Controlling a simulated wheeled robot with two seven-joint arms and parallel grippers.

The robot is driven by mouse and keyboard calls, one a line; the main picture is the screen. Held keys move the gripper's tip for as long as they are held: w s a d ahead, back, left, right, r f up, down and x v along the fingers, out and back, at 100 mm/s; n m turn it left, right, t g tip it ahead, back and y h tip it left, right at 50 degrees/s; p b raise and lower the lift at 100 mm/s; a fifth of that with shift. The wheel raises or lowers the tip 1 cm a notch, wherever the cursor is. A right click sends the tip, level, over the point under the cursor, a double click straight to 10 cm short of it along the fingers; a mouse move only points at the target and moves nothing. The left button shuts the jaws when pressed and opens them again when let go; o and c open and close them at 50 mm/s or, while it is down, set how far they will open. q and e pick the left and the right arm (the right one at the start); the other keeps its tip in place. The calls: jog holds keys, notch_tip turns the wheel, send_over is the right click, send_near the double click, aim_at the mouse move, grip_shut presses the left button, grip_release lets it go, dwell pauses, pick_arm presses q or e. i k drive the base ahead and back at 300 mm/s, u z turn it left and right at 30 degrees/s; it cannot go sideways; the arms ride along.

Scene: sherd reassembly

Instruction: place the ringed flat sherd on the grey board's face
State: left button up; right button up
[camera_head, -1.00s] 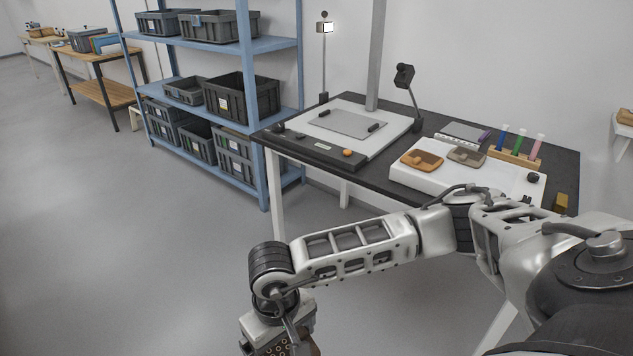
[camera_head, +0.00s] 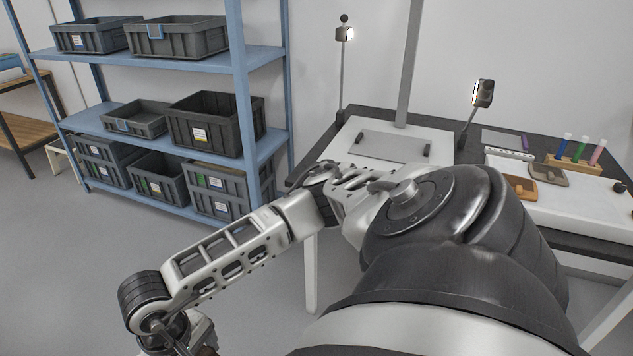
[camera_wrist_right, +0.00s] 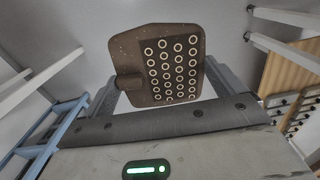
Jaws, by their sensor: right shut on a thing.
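The ringed flat sherd (camera_wrist_right: 135,60), dark brown with rows of pale rings and a small tab on its left, fills the upper middle of the right wrist view. My right gripper (camera_wrist_right: 166,88) is shut on it, a finger at either side. In the head view my right arm reaches down to the lower left, with the hand mostly cut off by the bottom edge. My left gripper is not in view.
Lamps (camera_head: 483,94) and a post stand around the board. An orange-brown piece (camera_head: 520,187) and a grey-brown piece (camera_head: 549,173) lie on a white pad at right, near a rack of tubes (camera_head: 573,162). A blue shelf (camera_head: 237,80) with grey crates stands left. Open floor lies between.

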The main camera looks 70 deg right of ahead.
aim_at(393, 145)
jog(key=z, duration=0.85)
jog(key=i, duration=1.15)
jog(key=z, duration=1.15)
